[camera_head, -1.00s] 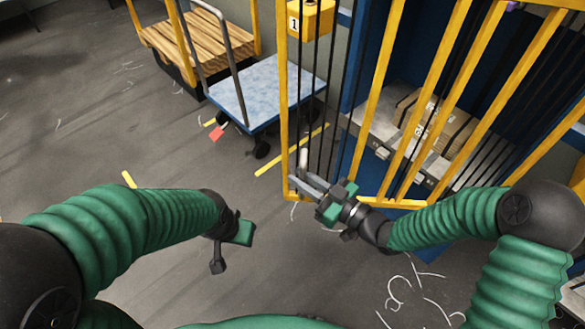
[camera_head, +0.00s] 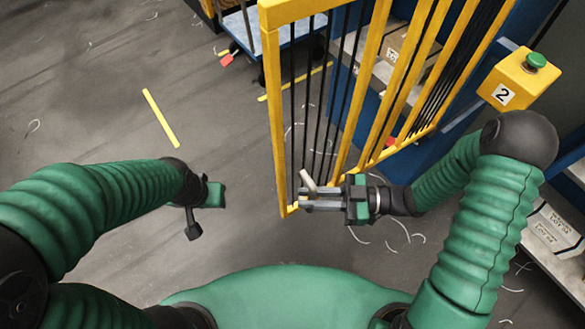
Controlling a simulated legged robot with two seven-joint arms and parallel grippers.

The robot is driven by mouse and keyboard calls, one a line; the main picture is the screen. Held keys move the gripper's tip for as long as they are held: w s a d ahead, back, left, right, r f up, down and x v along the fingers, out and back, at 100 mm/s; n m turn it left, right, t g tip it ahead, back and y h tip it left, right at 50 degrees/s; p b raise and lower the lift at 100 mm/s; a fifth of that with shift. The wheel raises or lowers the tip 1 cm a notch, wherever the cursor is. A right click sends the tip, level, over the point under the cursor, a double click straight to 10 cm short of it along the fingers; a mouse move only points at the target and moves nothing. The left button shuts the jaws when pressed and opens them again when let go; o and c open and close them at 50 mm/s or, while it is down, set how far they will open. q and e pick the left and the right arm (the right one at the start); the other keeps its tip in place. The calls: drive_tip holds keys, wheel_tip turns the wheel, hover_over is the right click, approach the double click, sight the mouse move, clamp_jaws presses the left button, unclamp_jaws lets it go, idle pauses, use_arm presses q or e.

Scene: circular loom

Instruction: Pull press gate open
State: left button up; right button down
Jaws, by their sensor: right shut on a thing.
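The press gate (camera_head: 277,120) is a yellow frame with thin black bars. Its free edge stands near the middle of the view, and it angles back to the right toward the blue press (camera_head: 487,80). A pale grey handle (camera_head: 308,181) sits low by that free edge. My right gripper (camera_head: 308,200) is shut on this handle from the right; its fingers partly hide it. My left gripper (camera_head: 205,205) hangs over the floor to the left, apart from the gate. Its fingers are too unclear to tell open from shut.
A yellow box marked 2 with a green button (camera_head: 536,61) is at the right. Cartons (camera_head: 557,228) lie on a shelf at the right edge. A blue cart (camera_head: 252,28) stands behind the gate. The floor at the left is clear, with a yellow strip (camera_head: 160,118).

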drive_tip(key=s+d+g+p, duration=0.1)
drive_tip(key=s+d, duration=0.6)
drive_tip(key=shift+s+n, duration=0.3)
drive_tip(key=shift+s, duration=0.05)
drive_tip(key=c, duration=1.7)
unclamp_jaws()
drive_tip(key=shift+o, duration=0.3)
drive_tip(key=shift+d, duration=0.15)
drive_tip(key=d, duration=1.7)
drive_tip(key=shift+w+p, duration=0.25)
drive_tip(key=shift+p, duration=0.2)
